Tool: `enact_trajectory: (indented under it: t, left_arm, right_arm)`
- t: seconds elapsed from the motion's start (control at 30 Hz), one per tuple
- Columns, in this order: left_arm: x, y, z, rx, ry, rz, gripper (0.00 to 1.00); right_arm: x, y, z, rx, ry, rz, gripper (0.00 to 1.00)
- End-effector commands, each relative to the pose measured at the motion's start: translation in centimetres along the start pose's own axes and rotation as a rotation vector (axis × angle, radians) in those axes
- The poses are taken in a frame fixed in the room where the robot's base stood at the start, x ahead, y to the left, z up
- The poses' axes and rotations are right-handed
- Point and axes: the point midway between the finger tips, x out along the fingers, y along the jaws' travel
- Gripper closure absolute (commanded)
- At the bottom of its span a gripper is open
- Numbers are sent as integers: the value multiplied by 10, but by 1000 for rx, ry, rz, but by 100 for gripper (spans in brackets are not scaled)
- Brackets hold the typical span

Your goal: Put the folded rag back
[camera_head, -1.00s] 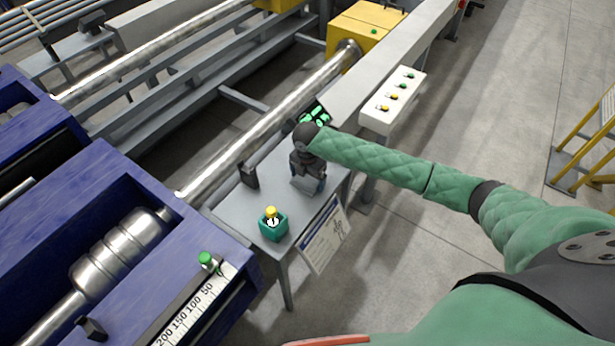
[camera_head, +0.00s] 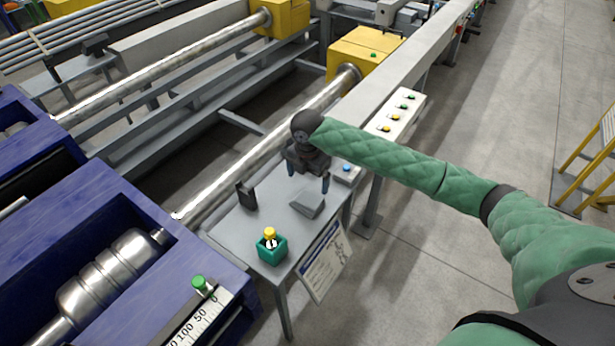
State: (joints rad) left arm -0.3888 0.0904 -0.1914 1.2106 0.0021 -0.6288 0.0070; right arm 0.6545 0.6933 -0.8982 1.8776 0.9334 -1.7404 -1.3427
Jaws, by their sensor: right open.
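A grey folded piece, which looks like the rag (camera_head: 307,204), lies on the small grey side table (camera_head: 234,229), near its right edge. My right gripper (camera_head: 308,180) is above it, pointing down, with its two fingers apart and nothing between them. The fingertips look clear of the rag. My left gripper is not in view.
On the table stand a teal box with a yellow knob (camera_head: 271,247) and a small dark upright block (camera_head: 246,195). A grey box with a blue button (camera_head: 346,170) is at the right. A steel bar (camera_head: 260,148) runs behind the table.

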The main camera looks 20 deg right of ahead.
Motion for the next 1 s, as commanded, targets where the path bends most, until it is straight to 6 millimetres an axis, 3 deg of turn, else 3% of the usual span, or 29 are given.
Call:
enact_trajectory:
  t: [0.33, 0.83, 1.0]
  left_arm:
    - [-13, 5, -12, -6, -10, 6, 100]
    - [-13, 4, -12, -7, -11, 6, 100]
    - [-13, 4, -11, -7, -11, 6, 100]
  right_arm:
    - [-22, 1, 0, 0, 0, 2, 0]
    - [-22, 0, -1, 2, 1, 2, 0]
    - [-10, -1, -21, 43, 15, 23, 0]
